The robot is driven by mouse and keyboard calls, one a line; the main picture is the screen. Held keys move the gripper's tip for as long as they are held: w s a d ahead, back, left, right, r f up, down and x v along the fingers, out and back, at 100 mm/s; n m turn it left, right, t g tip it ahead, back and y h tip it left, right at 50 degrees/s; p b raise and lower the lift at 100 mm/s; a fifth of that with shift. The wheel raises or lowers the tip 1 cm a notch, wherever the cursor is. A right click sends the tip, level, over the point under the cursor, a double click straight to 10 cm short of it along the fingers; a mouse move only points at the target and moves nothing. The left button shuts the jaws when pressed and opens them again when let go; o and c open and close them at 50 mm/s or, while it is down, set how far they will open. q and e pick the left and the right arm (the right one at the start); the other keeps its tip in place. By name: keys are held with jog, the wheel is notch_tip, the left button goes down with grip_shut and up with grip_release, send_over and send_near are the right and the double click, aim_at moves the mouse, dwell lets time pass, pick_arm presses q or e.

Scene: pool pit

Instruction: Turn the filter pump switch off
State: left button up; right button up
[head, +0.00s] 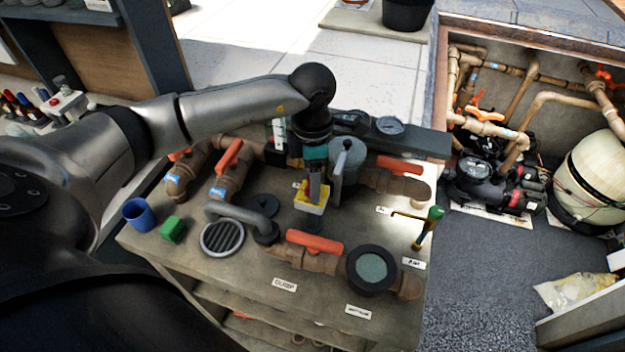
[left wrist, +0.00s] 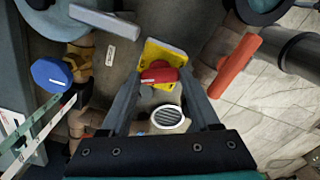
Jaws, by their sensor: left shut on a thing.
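The filter pump switch is a yellow box (head: 309,203) on the workbench in the head view. In the left wrist view, the yellow box (left wrist: 166,52) carries a red rotary knob (left wrist: 159,73). My left gripper (head: 314,190) reaches down onto the switch from above. In the left wrist view its two fingertips (left wrist: 159,78) stand on either side of the knob and are shut on it. In the head view the fingers mostly hide the knob. The switch's markings are too small to read. My right gripper is not in view.
Around the switch are brown pipes with red-handled valves (head: 315,242), a grey round-topped fitting (head: 348,153), a round drain grate (head: 222,237), a blue cup (head: 139,214) and a green block (head: 173,230). A pit with pumps (head: 480,180) and a tank (head: 597,180) lies to the right.

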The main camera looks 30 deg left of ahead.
pick_arm(q)
jog(key=n+b, duration=0.1)
jog(key=n, duration=0.5)
jog(key=shift+n, duration=0.3)
jog(key=n, duration=0.6)
dwell(0.4)
jog(key=o, duration=1.4)
jog(key=shift+c, duration=0.2)
jog(key=shift+r, duration=0.1)
notch_tip(320, 180, up, 15)
